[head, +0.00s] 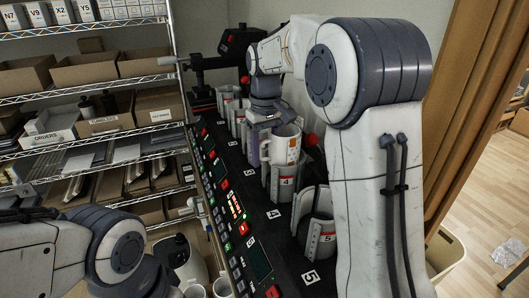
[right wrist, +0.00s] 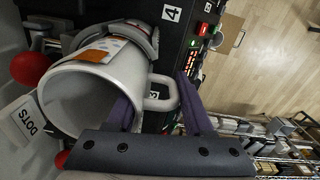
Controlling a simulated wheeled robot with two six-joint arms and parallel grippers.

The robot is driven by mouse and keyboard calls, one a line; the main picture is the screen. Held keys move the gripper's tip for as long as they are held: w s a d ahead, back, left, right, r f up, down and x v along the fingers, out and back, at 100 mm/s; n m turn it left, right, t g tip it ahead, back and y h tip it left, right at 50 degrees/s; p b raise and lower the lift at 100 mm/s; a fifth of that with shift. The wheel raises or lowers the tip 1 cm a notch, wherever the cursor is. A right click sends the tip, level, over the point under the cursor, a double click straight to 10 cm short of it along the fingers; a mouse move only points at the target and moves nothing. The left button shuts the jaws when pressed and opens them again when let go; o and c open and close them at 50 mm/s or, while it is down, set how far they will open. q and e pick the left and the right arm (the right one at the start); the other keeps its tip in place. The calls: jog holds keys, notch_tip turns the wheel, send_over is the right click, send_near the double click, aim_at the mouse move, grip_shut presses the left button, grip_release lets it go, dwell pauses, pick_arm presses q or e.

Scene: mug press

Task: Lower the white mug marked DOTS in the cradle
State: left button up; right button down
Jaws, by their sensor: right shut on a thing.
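The white mug (head: 288,148), with an orange patch, is upright at the cradle marked 4 (head: 284,184). Its lower edge meets the cradle's top edge in the head view; I cannot tell how deep it sits. My right gripper (head: 262,140) is shut on the mug at its handle side. In the right wrist view the mug (right wrist: 85,92) shows its open mouth, and the purple fingers (right wrist: 158,105) are at its handle. A DOTS label (right wrist: 28,119) is on a pale surface beside the mug. My left gripper is out of view.
An empty cradle marked 5 (head: 317,232) stands nearer, and more cradles (head: 230,100) stand farther back. A control strip (head: 232,208) with lit buttons runs along the left. A red knob (head: 312,140) is close right of the mug. Wire shelves (head: 85,90) with boxes stand left.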

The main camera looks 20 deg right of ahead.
aim_at(265, 141)
jog(key=shift+f+b, duration=1.55)
jog(key=shift+f, duration=1.2)
jog(key=shift+c, duration=1)
grip_release()
notch_tip(265, 141, up, 9)
jog(key=shift+r+b, duration=0.15)
jog(key=shift+b, duration=0.3)
jog(key=shift+r, duration=0.6)
